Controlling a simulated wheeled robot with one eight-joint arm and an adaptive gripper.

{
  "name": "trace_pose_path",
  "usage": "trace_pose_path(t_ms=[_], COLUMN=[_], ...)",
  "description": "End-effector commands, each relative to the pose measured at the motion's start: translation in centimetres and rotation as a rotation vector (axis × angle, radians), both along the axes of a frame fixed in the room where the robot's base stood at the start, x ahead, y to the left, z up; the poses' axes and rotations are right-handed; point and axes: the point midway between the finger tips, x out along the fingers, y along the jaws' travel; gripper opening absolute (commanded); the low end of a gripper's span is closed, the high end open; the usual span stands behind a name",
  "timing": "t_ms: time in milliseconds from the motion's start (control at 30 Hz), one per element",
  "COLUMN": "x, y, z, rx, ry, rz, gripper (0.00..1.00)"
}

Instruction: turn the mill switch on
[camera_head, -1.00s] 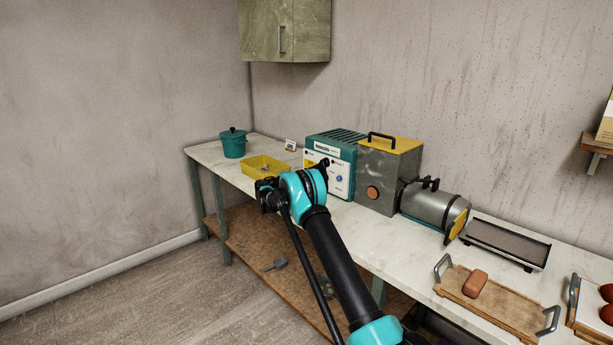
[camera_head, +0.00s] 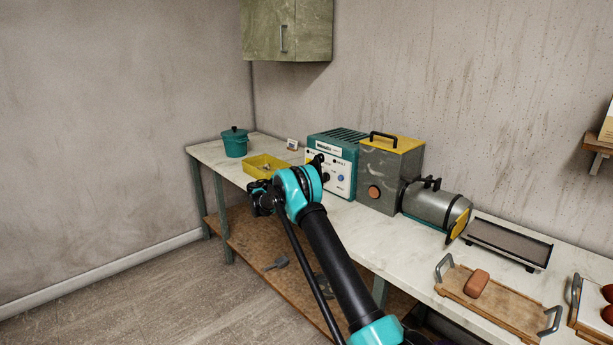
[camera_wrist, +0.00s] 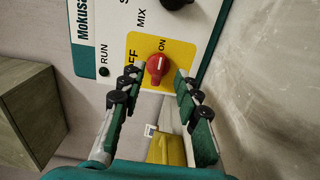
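In the wrist view a red rotary switch knob (camera_wrist: 158,64) sits on a yellow plate (camera_wrist: 178,54) marked ON and OFF. The panel appears turned sideways. A pale mark shows on the knob, but I cannot tell surely which word it points to. My gripper (camera_wrist: 157,78) is open, with one fingertip on each side just below the knob in the picture. I cannot tell whether they touch it. In the head view the panel belongs to a teal and white box (camera_head: 345,150) on the bench; my arm hides the knob and most of the gripper there.
A grey box with a yellow lid (camera_head: 397,150) and a grey drum (camera_head: 430,205) stand right of the teal box. A yellow tray (camera_head: 258,172) and teal pot (camera_head: 235,148) stand left. A dark knob (camera_wrist: 176,3) sits above the red one in the wrist view.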

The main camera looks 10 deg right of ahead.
Motion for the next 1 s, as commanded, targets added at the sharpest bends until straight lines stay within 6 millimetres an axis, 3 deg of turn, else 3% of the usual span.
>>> trace_pose_path(t_ms=[200, 433, 867, 1000], x=[-2.6, -4.2, -4.5, -5.1], y=[3.7, 5.7, 6.0, 4.7], z=[0.0, 0.0, 0.0, 0.7], rx=[0.0, 0.0, 0.002, 0.037], ry=[0.0, 0.0, 0.0, 0.016], rz=[0.003, 0.001, -0.001, -0.008], gripper=[0.33, 0.33, 0.33, 0.33])
